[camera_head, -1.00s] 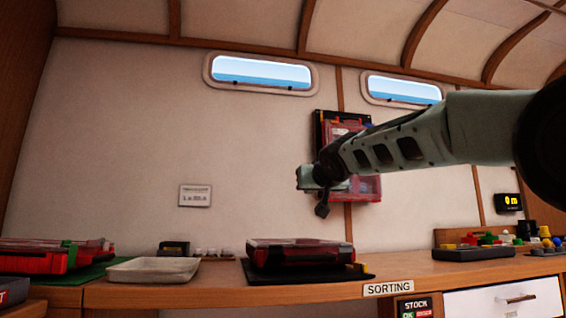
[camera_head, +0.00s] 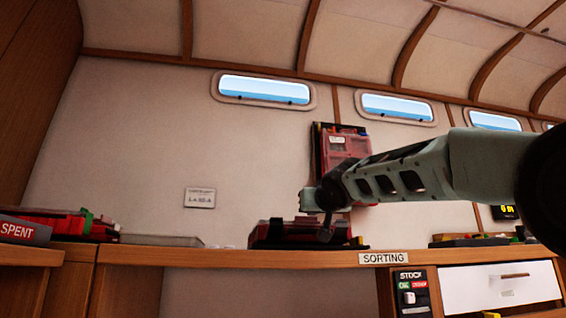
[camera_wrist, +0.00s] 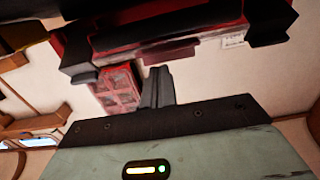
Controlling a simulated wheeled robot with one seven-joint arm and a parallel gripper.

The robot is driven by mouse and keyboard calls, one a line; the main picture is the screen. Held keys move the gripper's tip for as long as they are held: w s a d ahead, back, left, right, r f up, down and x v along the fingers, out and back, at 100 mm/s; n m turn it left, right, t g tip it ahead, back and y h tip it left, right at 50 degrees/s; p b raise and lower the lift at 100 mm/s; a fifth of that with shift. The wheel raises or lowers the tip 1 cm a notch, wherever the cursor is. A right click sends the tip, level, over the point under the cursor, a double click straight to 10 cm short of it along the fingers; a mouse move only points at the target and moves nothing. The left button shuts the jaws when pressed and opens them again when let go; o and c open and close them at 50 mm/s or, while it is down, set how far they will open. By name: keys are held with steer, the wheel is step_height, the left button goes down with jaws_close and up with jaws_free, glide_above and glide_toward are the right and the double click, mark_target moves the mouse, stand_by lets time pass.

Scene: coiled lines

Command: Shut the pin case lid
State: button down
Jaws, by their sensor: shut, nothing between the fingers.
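A red and black case (camera_head: 272,234), which I take to be the pin case, sits on the sorting bench, partly behind my gripper. Its top looks low and flat, but I cannot tell whether the lid is fully down. In the wrist view, which is upside down, a large red and black case body (camera_wrist: 200,22) fills the top. My gripper (camera_head: 306,199) is above the case in the head view, pointing left. Its fingers (camera_wrist: 158,82) are together and empty, with the case beyond their tips; contact cannot be judged.
A red organiser case (camera_head: 340,146) hangs on the wall behind my arm. A pale tray (camera_head: 160,240) and a red case (camera_head: 60,224) are on the left. A white drawer front (camera_head: 500,287) and a stock panel (camera_head: 411,290) are below the bench.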

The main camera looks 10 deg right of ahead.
steer(key=shift+f+b, duration=0.7)
steer(key=shift+f, duration=0.5)
steer(key=shift+a, duration=0.1)
step_height(320, 180, up, 5)
steer(key=p, duration=0.4)
steer(key=shift+s+r, duration=0.1)
steer(key=shift+s+r+p, duration=0.15)
steer(key=shift+r+p, duration=0.15)
steer(key=shift+p, duration=0.15)
steer(key=s+f+b, duration=0.3)
steer(key=s+b, duration=0.3)
steer(key=s, duration=0.3)
steer(key=shift+s+f, duration=0.2)
